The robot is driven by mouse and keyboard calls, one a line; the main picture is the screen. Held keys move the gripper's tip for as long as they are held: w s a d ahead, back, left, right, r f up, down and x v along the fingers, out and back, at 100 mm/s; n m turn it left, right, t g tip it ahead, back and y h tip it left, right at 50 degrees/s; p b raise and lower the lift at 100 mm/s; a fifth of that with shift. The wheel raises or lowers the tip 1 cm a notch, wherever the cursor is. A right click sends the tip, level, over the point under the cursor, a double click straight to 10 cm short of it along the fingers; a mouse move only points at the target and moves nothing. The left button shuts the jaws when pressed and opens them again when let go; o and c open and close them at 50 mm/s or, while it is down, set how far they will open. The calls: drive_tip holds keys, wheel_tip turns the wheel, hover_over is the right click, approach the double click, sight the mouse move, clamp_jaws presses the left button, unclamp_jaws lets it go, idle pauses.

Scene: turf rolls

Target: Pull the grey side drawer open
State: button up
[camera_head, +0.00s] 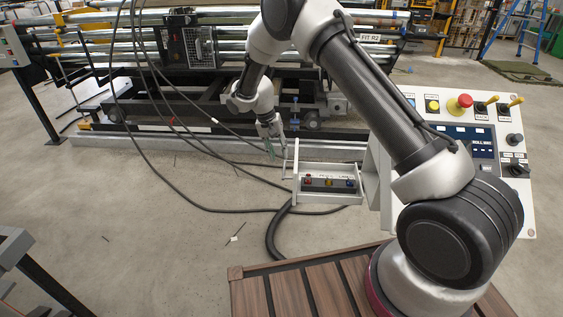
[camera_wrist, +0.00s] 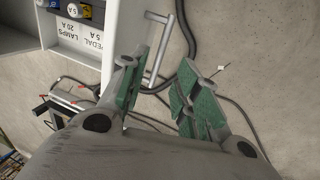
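The grey side drawer (camera_head: 330,198) stands out to the left from the side of the control console, its open top showing red, yellow and blue fuses inside. In the wrist view the drawer (camera_wrist: 115,33) is at the upper left, with part of its labelled inside in view. Its pale bar handle (camera_wrist: 156,52) is on the drawer's outer front; it also shows in the head view (camera_head: 287,160). My gripper (camera_head: 276,150) is just left of the handle. In the wrist view my gripper (camera_wrist: 166,62) is open, its green-padded fingers apart on either side of the handle in the picture. I see no clear contact.
The control console (camera_head: 460,125) with buttons and a screen stands at the right, partly behind my arm. Black cables (camera_head: 200,160) run over the concrete floor near the drawer. The roller machine (camera_head: 200,50) fills the back. Floor to the left front is mostly clear.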

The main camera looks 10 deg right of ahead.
drive_tip(key=v, duration=0.5)
drive_tip(key=shift+a+r, duration=0.1)
drive_tip(key=shift+r, duration=0.25)
